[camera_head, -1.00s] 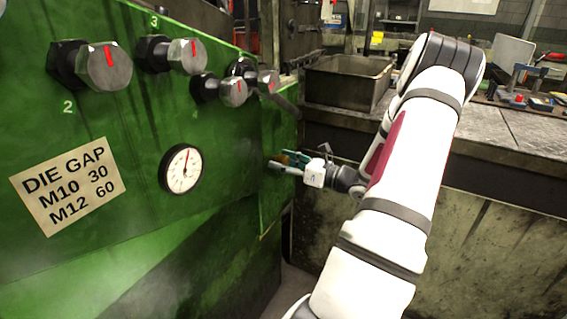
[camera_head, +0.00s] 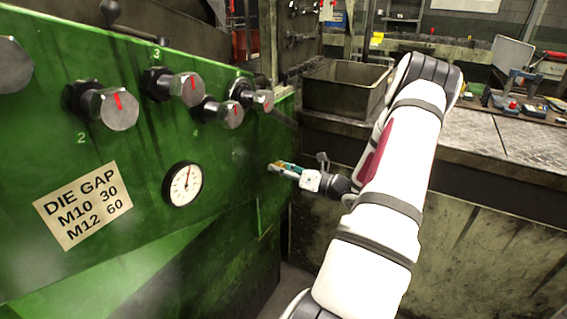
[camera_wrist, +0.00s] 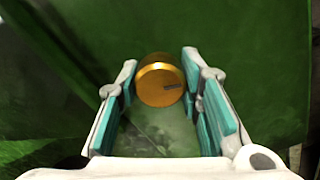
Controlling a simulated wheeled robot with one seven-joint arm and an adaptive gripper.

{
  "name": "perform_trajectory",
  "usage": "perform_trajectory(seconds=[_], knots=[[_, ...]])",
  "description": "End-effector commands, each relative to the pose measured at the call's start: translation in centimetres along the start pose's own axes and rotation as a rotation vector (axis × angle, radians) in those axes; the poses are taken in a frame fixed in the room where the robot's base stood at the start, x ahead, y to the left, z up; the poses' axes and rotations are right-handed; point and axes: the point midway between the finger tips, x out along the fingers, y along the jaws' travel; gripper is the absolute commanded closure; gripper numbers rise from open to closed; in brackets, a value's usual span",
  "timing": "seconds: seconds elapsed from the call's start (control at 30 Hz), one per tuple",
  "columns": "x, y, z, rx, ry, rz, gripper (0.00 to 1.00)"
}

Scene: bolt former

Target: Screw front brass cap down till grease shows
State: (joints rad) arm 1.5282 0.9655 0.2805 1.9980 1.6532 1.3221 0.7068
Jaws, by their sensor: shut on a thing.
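The brass cap (camera_wrist: 158,84) shows in the wrist view as a round golden cap with a dark slot-like mark on the right of its face. It sits between the teal-padded fingers of my gripper (camera_wrist: 160,70), which is shut on it. In the head view my gripper (camera_head: 279,168) is at the right end of the green machine's front, below the knobs. The cap is too small to make out clearly there. I cannot make out any grease around the cap.
The green machine (camera_head: 225,165) carries several grey knobs with red marks, a white dial gauge (camera_head: 183,184) and a die gap label (camera_head: 83,206). A dark metal bin (camera_head: 345,88) stands behind my gripper. A workbench (camera_head: 490,140) is at the right.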

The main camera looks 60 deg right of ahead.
Motion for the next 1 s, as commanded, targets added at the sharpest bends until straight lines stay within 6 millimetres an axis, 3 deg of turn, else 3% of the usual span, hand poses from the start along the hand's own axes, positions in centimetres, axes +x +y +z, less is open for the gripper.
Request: perform_trajectory(seconds=[1.0], knots=[[-0.10, 0.07, 0.08, 0.896, 0.000, -0.001, 0.95]])
